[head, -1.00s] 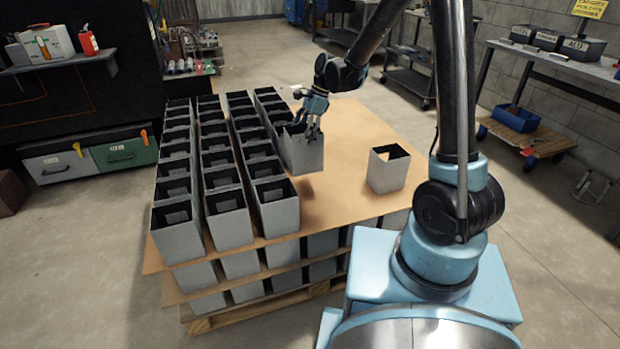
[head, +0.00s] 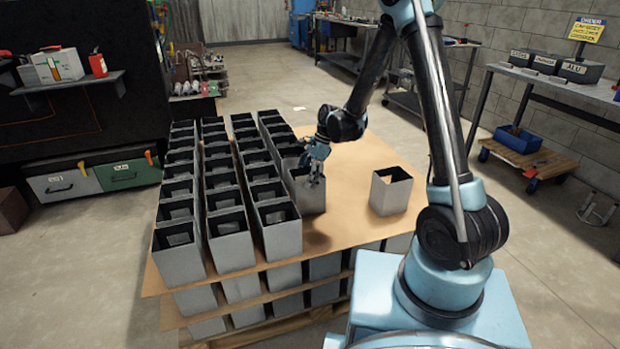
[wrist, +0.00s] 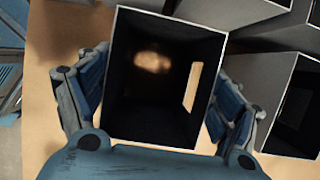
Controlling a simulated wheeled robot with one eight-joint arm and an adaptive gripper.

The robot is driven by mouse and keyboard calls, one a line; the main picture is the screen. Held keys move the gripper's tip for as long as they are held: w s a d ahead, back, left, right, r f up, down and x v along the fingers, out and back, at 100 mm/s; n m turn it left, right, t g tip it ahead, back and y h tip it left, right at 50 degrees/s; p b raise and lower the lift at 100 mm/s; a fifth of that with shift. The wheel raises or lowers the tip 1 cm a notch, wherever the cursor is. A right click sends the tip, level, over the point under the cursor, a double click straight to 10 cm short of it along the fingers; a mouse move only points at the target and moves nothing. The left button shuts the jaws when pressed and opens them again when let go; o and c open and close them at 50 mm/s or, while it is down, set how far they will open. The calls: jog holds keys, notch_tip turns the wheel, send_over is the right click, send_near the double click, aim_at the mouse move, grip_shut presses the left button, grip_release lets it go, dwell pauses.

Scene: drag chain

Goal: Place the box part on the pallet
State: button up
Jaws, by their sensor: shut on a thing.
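My gripper (head: 316,172) is shut on a grey open-topped box part (head: 308,197), with its fingers on two opposite sides. The wrist view shows the box part (wrist: 163,85) upright between my fingers (wrist: 158,97), with a cut-out in one wall. It is at the front end of the fourth, shorter row of boxes, close to the third row. Whether its base touches the pallet's brown sheet (head: 350,222) cannot be told. Another box (head: 389,193) stands alone on the sheet to the right.
Three long rows of grey boxes (head: 231,245) fill the left of the pallet, with more layers beneath. Bare sheet lies between the held box and the lone box and behind them. A workbench (head: 540,78) and a low trolley (head: 535,158) stand to the right.

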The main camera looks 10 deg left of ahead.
jog(key=shift+f, duration=0.1)
jog(key=o, duration=1.9)
jog(key=shift+o, duration=0.2)
jog(key=v, duration=1.2)
